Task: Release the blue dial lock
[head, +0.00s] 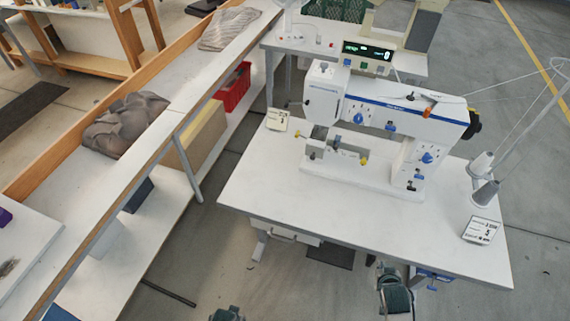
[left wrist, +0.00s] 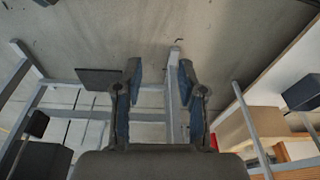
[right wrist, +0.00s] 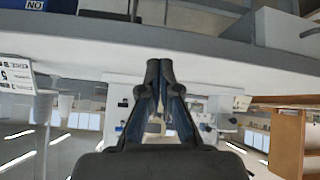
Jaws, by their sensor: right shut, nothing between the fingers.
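I cannot tell which is the dial lock. My right gripper (head: 385,268) is at the table's front edge, away from the dials; in the right wrist view its fingertips (right wrist: 158,66) are together and empty. My left gripper (head: 228,312) is low at the bottom edge; in the left wrist view its fingers (left wrist: 160,72) are apart and empty.
A display box (head: 368,52) stands behind the press. Thread cones (head: 484,192) and a sign card (head: 481,230) are at the table's right; another card (head: 277,120) is at its left. A long bench (head: 150,150) runs along the left. The table's front left is clear.

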